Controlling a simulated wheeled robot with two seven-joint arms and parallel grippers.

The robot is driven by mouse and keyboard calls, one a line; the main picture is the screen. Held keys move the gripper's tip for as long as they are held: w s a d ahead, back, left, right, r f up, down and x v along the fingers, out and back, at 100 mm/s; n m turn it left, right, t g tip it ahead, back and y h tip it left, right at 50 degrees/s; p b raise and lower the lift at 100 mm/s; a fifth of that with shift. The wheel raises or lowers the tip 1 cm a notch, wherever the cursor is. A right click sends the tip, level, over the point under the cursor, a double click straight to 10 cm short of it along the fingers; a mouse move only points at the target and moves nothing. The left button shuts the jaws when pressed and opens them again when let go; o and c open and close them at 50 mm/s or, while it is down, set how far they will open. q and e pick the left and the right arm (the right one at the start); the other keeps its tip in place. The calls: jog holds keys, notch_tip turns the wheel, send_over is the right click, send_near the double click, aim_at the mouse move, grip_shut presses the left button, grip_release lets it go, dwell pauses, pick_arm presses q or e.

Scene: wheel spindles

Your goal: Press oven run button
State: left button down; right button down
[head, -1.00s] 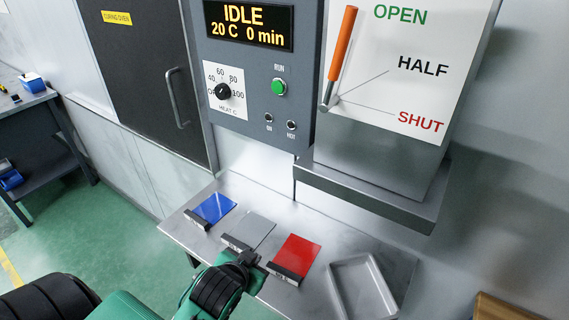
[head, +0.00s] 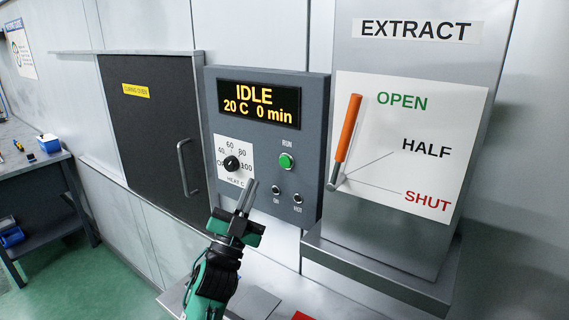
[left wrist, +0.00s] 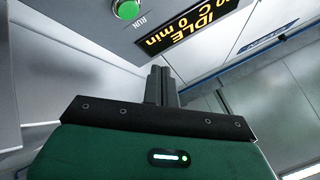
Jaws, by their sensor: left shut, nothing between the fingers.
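The green RUN button (head: 286,161) sits on the grey oven control panel (head: 312,130), below the display (head: 259,104) reading IDLE, 20 C, 0 min. It also shows at the top of the left wrist view (left wrist: 127,9). My left gripper (head: 250,188) is shut and empty, its fingers pointing up in front of the panel's lower part. The fingertips are below and left of the button in the head view. The heat dial (head: 232,163) is left of the button, set near the low end. My right gripper is not in view.
The dark oven door (head: 150,130) with its handle (head: 187,168) is left of the panel. An extract board with an orange lever (head: 347,128) pointing to OPEN is on the right, above a metal ledge (head: 375,270). A steel shelf (head: 172,297) lies below.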

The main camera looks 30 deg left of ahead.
aim_at(286, 162)
pick_arm(q)
jog(key=shift+s+r+m+h, duration=0.1)
jog(key=shift+r+m+h, duration=0.3)
jog(key=shift+h, duration=0.1)
jog(key=w+b, duration=0.1)
jog(key=w, duration=0.7)
jog(key=shift+w+d, duration=0.4)
dwell(1.7)
jog(key=shift+w, duration=0.45)
jog(key=shift+w+b, duration=0.3)
jog(key=shift+b, duration=0.05)
dwell(0.5)
jog(key=shift+s, duration=0.8)
